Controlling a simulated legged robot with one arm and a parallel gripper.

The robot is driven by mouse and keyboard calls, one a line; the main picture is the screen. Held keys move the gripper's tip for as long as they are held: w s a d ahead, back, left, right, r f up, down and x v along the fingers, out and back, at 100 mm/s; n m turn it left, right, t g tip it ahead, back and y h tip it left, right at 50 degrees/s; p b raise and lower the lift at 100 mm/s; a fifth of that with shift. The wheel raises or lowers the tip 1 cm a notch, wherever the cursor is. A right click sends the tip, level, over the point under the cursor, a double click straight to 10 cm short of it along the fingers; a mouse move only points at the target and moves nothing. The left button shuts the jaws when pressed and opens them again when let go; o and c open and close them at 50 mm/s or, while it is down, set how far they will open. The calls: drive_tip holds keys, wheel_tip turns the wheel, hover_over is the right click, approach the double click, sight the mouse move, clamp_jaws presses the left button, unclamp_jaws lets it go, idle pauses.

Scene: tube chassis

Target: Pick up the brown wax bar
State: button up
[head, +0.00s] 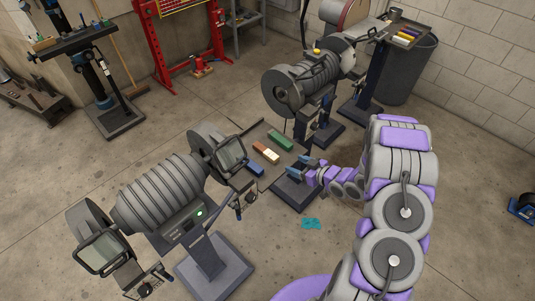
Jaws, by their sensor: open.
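The brown wax bar (259,147) lies on a small dark tray (249,131) near the middle of the head view, touching or very close to a cream bar (271,156). A green bar (281,140) lies behind it to the right, and a blue bar (255,169) lies in front. My gripper (297,166) is open, with its blue-grey fingertips pointing left towards the tray. It is to the right of the brown bar and apart from it. Nothing shows between the fingers.
A buffing machine (160,195) on a pedestal stands left of the tray, close to it. Another grey machine (300,82) stands behind. A second tray (405,36) with several coloured bars is at the upper right. A teal piece (311,223) lies on the floor. Open floor is in front.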

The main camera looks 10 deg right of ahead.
drive_tip(key=b, duration=0.2)
approach(270, 153)
drive_tip(key=x, duration=0.5)
drive_tip(key=shift+s+f, duration=0.15)
drive_tip(key=shift+f, duration=0.05)
drive_tip(key=shift+w+a+f, duration=0.2)
drive_tip(key=shift+w+a, duration=0.3)
drive_tip(key=shift+a, duration=0.3)
drive_tip(key=w, duration=0.1)
drive_tip(key=f+b, duration=0.1)
drive_tip(key=w, duration=0.1)
drive_tip(key=shift+w+a+f, duration=0.2)
drive_tip(key=shift+w+a, duration=0.1)
drive_tip(key=shift+w, duration=0.05)
drive_tip(key=shift+w+a, duration=0.2)
drive_tip(key=shift+w, duration=0.2)
drive_tip(key=shift+a, duration=0.3)
drive_tip(key=shift+c, duration=0.3)
drive_tip(key=shift+a, duration=0.1)
drive_tip(key=shift+c, duration=1.4)
drive_tip(key=shift+s+d, duration=0.1)
drive_tip(key=shift+d, duration=0.2)
drive_tip(key=c, duration=0.7)
drive_tip(key=shift+a, duration=0.1)
